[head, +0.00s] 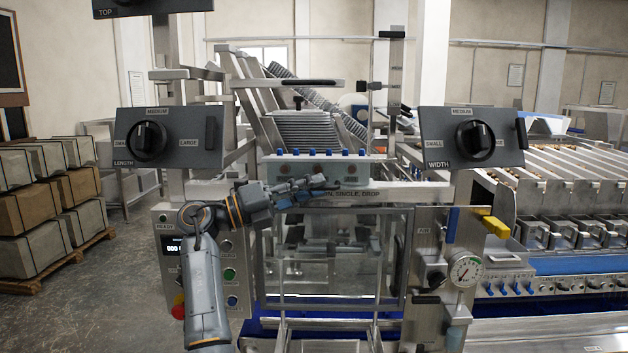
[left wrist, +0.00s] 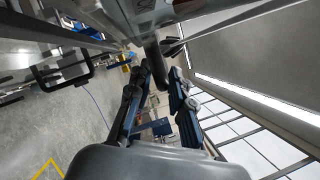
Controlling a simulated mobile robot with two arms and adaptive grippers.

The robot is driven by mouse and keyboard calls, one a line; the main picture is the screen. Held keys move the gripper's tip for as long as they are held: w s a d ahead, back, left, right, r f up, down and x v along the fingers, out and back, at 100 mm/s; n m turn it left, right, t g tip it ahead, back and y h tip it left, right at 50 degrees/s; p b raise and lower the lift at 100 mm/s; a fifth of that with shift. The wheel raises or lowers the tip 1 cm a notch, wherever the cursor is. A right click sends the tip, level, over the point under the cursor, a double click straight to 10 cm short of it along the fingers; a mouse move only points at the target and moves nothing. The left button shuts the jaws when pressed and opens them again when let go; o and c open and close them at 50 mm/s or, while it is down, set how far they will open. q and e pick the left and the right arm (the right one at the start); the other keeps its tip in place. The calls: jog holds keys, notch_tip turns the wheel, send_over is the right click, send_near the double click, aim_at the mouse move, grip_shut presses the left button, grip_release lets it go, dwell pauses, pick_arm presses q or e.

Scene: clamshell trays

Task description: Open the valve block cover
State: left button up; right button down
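The valve block (head: 312,170) is a grey box with a row of blue fittings on top, at the middle of the machine in the head view. I cannot clearly tell its cover from its front face. My left gripper (head: 335,184) is in front of the block's lower edge, just above the label strip, and hides part of it. In the left wrist view my left gripper (left wrist: 160,72) has its fingers apart, with a dark bar (left wrist: 156,78) between the tips. I cannot tell whether they touch it. My right gripper is not in view.
Dark dial panels stand left (head: 168,138) and right (head: 471,137) of the block. A clear-fronted door (head: 335,299) is below. A pressure gauge (head: 465,270) sits at lower right.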

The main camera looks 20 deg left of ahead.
pick_arm(q)
jog(key=shift+w+d, duration=0.25)
jog(key=shift+d, duration=0.1)
jog(key=shift+c, duration=0.5)
grip_shut()
jog(key=shift+r, duration=0.1)
